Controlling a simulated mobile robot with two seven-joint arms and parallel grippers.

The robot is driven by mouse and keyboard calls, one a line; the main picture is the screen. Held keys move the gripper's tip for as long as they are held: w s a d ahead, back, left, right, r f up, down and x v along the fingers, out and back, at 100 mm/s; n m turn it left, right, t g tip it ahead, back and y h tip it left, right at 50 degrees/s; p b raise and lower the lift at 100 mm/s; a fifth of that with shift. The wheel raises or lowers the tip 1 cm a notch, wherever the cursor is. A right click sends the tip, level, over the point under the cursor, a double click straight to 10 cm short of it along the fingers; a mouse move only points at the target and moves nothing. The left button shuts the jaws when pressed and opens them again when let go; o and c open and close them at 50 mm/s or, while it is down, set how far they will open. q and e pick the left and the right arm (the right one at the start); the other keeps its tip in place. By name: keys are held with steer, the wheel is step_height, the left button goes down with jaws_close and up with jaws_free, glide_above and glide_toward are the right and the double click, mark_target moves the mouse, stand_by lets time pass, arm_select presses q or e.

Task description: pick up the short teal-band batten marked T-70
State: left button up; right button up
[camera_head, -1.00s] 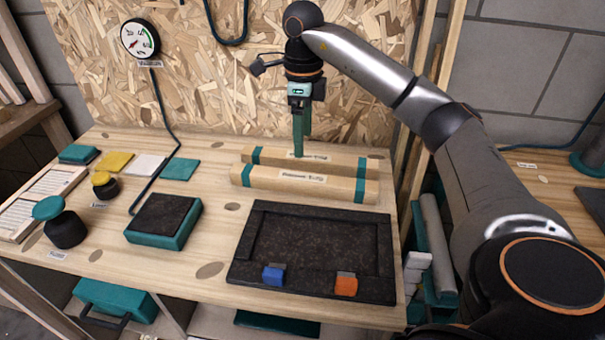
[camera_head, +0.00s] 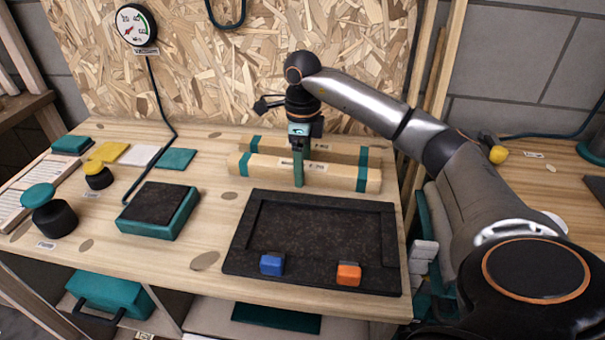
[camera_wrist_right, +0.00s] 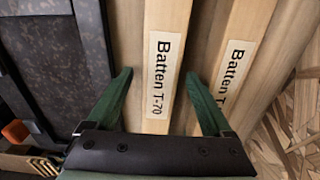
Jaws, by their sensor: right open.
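The T-70 batten (camera_head: 335,178) is the front one of two pale wooden battens on the bench, with teal bands near its ends. Its label "Batten T-70" reads clearly in the right wrist view (camera_wrist_right: 161,75). My right gripper (camera_head: 301,168) is open and lowered over it, one green finger in front of it and one behind. In the wrist view the fingers (camera_wrist_right: 159,78) stand on either side of the batten, with gaps visible. The second batten (camera_head: 340,152) lies just behind; its label number is partly hidden by a finger. My left gripper is not in view.
A dark recessed tray (camera_head: 232,262) with a blue block (camera_head: 272,264) and an orange block (camera_head: 348,274) lies in front of the battens. A teal-sided block with a dark top (camera_head: 160,208) stands to the left. A chipboard wall (camera_head: 240,80) rises behind.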

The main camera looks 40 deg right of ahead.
steer(key=shift+f, duration=0.15)
steer(key=shift+c, duration=0.2)
jaws_close()
stand_by(0.5)
